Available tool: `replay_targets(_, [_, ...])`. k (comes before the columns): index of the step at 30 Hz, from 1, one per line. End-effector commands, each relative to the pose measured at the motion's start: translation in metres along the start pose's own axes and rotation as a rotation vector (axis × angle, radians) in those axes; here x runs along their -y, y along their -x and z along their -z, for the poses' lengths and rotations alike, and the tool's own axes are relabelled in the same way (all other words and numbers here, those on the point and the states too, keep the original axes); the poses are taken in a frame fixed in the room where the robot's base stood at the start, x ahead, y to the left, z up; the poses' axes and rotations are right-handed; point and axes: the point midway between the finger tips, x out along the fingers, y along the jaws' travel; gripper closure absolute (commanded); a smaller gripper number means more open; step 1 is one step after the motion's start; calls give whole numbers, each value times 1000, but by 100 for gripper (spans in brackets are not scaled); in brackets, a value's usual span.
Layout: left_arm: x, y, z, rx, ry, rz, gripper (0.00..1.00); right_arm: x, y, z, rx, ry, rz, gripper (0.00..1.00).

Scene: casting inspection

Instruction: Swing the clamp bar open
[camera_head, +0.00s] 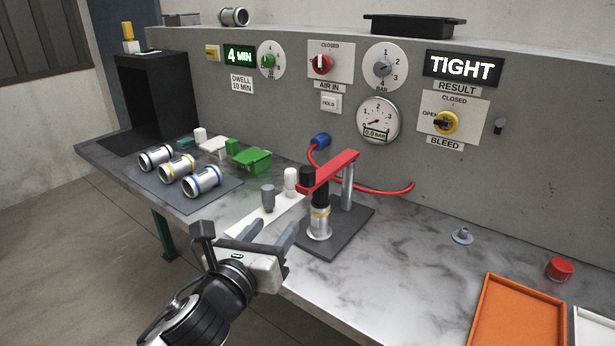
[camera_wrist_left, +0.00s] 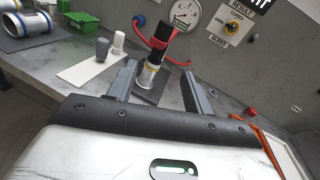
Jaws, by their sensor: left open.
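The red clamp bar (camera_head: 328,171) lies across the top of a test stand, from its grey post (camera_head: 347,187) to above a black cap (camera_head: 307,178). Under the cap stands an upright metal casting (camera_head: 319,222) with a yellow band, on a dark base plate (camera_head: 350,230). The red bar (camera_wrist_left: 163,50) and the casting (camera_wrist_left: 149,79) also show in the left wrist view, beyond my fingers. My left gripper (camera_head: 269,232) is open and empty, in front and to the left of the stand, apart from the bar. My right gripper is not in view.
Grey and white plugs (camera_head: 290,181) stand on a white strip left of the stand. Three banded castings (camera_head: 178,167) lie on a mat farther left, near a green box (camera_head: 251,160). A red hose (camera_head: 385,191) runs behind the stand. An orange tray (camera_head: 483,318) is at right.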

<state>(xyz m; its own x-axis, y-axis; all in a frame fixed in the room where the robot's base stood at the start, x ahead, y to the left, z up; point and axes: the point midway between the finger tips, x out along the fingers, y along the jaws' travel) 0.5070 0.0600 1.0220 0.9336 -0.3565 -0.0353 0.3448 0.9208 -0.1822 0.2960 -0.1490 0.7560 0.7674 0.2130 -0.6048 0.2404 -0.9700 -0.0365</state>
Motion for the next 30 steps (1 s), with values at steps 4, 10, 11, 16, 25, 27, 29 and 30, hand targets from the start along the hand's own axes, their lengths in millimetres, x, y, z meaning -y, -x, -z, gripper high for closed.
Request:
replay_targets(4, [3, -7, -16, 34, -171, 5, 49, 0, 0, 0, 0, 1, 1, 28])
replay_targets(10, [4, -31, -19, 38, -188, 3, 49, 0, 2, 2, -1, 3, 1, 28])
replay_targets(11, [4, -37, -19, 37, -187, 3, 49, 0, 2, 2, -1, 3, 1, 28])
replay_targets(16, [4, -75, -20, 36, -184, 3, 49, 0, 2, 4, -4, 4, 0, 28])
replay_targets(25, [5, -135, -22, 35, -182, 4, 49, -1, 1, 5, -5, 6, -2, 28])
replay_targets(27, [5, -145, -22, 36, -183, 4, 49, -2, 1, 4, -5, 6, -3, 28])
replay_targets(29, [4, -151, -22, 36, -182, 4, 49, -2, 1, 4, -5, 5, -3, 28])
replay_targets(30, [4, -155, -22, 36, -183, 3, 49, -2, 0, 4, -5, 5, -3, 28])
